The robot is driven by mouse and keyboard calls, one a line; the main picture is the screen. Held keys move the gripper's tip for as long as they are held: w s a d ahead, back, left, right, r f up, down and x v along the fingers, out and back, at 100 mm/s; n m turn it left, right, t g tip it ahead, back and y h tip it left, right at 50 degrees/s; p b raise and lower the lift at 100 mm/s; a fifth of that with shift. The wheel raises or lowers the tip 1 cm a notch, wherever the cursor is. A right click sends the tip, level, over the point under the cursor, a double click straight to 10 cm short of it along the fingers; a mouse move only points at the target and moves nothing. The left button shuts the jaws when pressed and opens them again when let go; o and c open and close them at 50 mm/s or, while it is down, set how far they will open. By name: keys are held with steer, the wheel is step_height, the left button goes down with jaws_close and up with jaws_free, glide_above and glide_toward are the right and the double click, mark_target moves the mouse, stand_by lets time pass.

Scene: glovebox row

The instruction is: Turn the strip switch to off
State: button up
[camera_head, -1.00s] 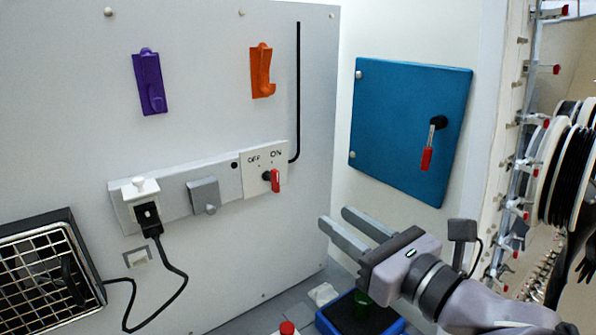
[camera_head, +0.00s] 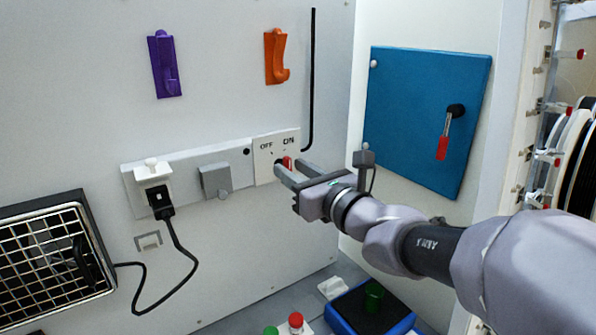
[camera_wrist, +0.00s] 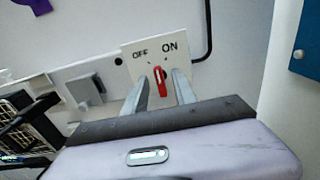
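The strip switch is a red handle (camera_head: 287,162) on a white plate (camera_head: 263,145) marked OFF at left and ON at right, at the right end of a grey wall strip (camera_head: 131,189).
Left on the strip are a grey box (camera_head: 215,180) and a white socket with a black plug (camera_head: 160,201), its cord running to a caged heater (camera_head: 60,255). Purple (camera_head: 164,68) and orange (camera_head: 276,58) hooks hang above. A blue door (camera_head: 420,110) is at right, a blue tray (camera_head: 345,315) below.

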jaws_close()
steer(key=shift+f+n+b, duration=0.1)
steer(key=shift+n+b, duration=0.2)
steer(key=shift+b, duration=0.1)
steer(key=n+b, duration=0.5)
steer(key=b, duration=0.1)
steer(key=shift+s+a, duration=0.1)
steer(key=shift+a, duration=0.05)
steer(key=shift+n+b, duration=0.3)
steer(key=shift+b, duration=0.05)
steer(key=shift+o, duration=0.2)
jaws_free()
